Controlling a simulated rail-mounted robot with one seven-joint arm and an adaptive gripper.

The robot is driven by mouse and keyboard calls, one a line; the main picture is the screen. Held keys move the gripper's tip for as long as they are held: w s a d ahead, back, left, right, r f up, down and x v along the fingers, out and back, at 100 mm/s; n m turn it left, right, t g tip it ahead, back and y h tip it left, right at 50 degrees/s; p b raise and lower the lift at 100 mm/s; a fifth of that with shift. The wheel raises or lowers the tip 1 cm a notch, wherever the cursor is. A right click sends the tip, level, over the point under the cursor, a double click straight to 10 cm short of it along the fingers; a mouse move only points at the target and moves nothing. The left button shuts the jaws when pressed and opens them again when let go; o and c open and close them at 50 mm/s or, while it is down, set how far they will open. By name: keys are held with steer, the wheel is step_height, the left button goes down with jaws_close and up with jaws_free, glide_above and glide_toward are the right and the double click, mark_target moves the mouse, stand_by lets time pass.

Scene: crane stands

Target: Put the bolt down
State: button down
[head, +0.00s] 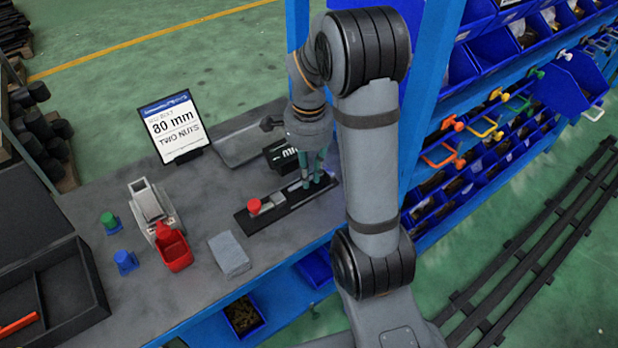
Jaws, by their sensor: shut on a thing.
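My gripper (311,178) points down over the right end of a black fixture (277,214) on the grey bench. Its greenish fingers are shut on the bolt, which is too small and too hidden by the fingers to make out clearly. I cannot tell whether the bolt touches the fixture. The fixture carries a red knob (254,206) and a small grey block (273,200). A sign (172,127) reading "80 mm" and "two nuts" stands behind, to the left.
A black box (281,155) stands close behind my gripper. A grey block (229,254), a red bin (173,249), a silver device (147,203), and green (110,222) and blue (125,261) pieces stand left. A blue rack with bins (480,130) is right.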

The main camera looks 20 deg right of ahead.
steer(key=shift+f, duration=0.9)
steer(key=shift+f, duration=0.15)
steer(key=c, duration=1.7)
jaws_free()
steer(key=shift+w+r, duration=0.15)
steer(key=shift+r, duration=0.55)
step_height(320, 180, up, 11)
steer(key=shift+p, duration=0.9)
